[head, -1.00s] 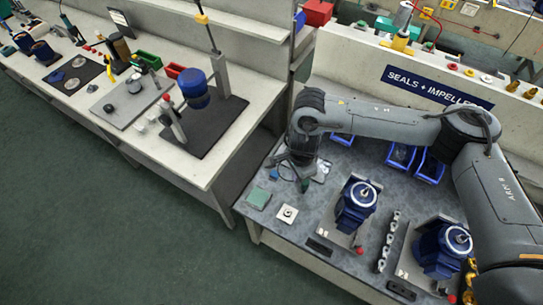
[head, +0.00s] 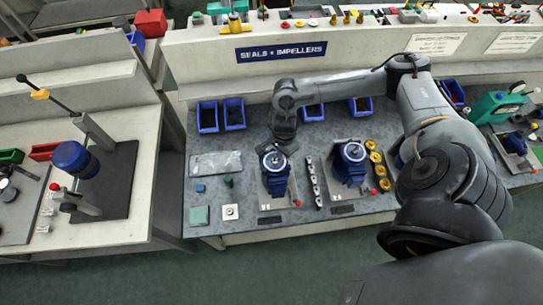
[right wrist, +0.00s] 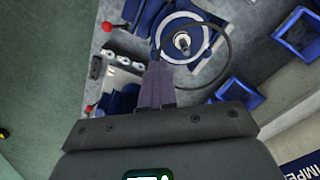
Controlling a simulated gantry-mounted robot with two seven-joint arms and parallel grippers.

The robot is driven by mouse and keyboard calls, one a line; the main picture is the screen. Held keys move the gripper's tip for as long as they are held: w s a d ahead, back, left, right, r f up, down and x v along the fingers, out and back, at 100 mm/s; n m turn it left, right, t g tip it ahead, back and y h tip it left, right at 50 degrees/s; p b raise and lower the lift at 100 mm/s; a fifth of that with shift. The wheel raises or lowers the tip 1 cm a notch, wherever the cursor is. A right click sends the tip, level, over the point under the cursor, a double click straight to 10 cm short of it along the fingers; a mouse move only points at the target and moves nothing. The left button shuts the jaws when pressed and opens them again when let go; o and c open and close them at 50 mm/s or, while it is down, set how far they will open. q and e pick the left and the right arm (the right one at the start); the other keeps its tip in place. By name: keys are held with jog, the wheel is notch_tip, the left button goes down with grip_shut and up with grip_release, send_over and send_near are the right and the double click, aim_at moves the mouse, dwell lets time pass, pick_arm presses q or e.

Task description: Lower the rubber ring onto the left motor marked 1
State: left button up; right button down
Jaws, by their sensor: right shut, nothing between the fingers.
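The left motor (head: 275,184) is blue with a pale round top and stands on the grey bench in the head view. I cannot read its number. Its shaft (right wrist: 183,41) and top show just beyond my fingers in the right wrist view. The thin black rubber ring (right wrist: 229,45) appears as a loop over the motor top, wider than the pale rim and close to my fingertips. I cannot tell whether it rests on the motor. My right gripper (right wrist: 157,68) is shut with nothing between its fingers, at the motor's top edge. My left gripper is out of view.
A second blue motor (head: 350,165) stands to the right, with a row of metal parts (head: 313,180) between the two. Blue bins (head: 208,117) line the back. A green block (head: 199,215) and a white plate (head: 230,211) lie at the front left.

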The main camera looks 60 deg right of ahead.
jog(key=shift+s+d+f+b, duration=0.15)
jog(key=shift+f+b, duration=1.15)
jog(key=shift+f, duration=0.8)
notch_tip(320, 180, down, 3)
jog(key=shift+r+b, duration=0.2)
jog(key=shift+b, duration=1.05)
jog(key=shift+r, duration=0.1)
jog(key=shift+f+b, duration=0.2)
jog(key=shift+b, duration=0.2)
jog(key=shift+f+b, duration=0.3)
